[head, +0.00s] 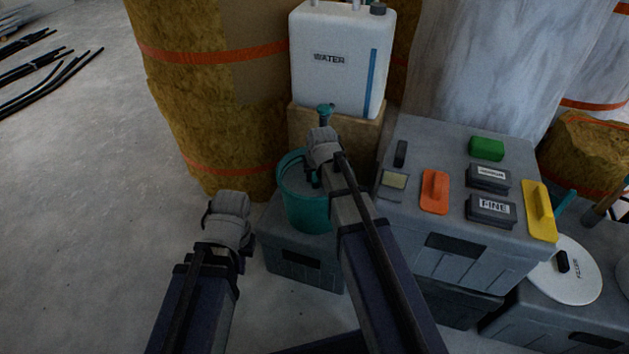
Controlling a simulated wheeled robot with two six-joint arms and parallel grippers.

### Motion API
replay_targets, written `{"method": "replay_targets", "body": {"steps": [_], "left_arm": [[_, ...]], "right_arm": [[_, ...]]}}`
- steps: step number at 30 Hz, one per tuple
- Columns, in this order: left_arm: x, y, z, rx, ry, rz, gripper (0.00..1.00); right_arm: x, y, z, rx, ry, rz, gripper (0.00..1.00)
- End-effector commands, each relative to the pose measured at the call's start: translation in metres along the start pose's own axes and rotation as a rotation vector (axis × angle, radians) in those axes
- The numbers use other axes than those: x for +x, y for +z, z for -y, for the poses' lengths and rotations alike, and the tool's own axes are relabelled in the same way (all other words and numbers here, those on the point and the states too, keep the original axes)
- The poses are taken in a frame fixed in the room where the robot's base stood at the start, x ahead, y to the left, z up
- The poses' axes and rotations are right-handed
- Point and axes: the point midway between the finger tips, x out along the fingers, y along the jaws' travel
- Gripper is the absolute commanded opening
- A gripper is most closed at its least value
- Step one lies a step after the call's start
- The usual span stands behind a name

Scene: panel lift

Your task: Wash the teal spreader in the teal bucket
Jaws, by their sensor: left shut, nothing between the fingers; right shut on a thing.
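The teal bucket (305,213) stands on a grey case, below the white water tank, with greyish content showing inside its rim. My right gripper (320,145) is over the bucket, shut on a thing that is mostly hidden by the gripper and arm. Only a small dark part (312,179) shows below it, inside the bucket's outline; I take it for the teal spreader. How deep it sits I cannot tell. My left gripper (228,207) is shut and empty, left of the bucket and apart from it.
The white water tank (333,65) has a teal tap (326,112) just above my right gripper. A grey case (420,155) to the right carries an orange float (435,190), a yellow float (540,208), a green block (486,148) and small boxes.

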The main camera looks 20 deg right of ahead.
Motion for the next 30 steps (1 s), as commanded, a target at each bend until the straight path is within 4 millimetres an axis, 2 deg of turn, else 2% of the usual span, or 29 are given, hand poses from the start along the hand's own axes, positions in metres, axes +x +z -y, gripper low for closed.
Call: {"method": "replay_targets", "body": {"steps": [8, 24, 30], "left_arm": [[-0.009, 0.001, 0.001, 0.000, 0.000, 0.000, 0.00], [0.004, 0.000, 0.000, 0.000, 0.000, 0.000, 0.00], [0.004, 0.000, 0.000, 0.000, 0.000, 0.000, 0.00]], "right_arm": [[-0.008, -0.004, 0.000, 0.000, 0.000, 0.000, 0.00], [0.004, 0.002, 0.000, 0.000, 0.000, 0.000, 0.00], [0.003, 0.001, 0.000, 0.000, 0.000, 0.000, 0.00]]}}
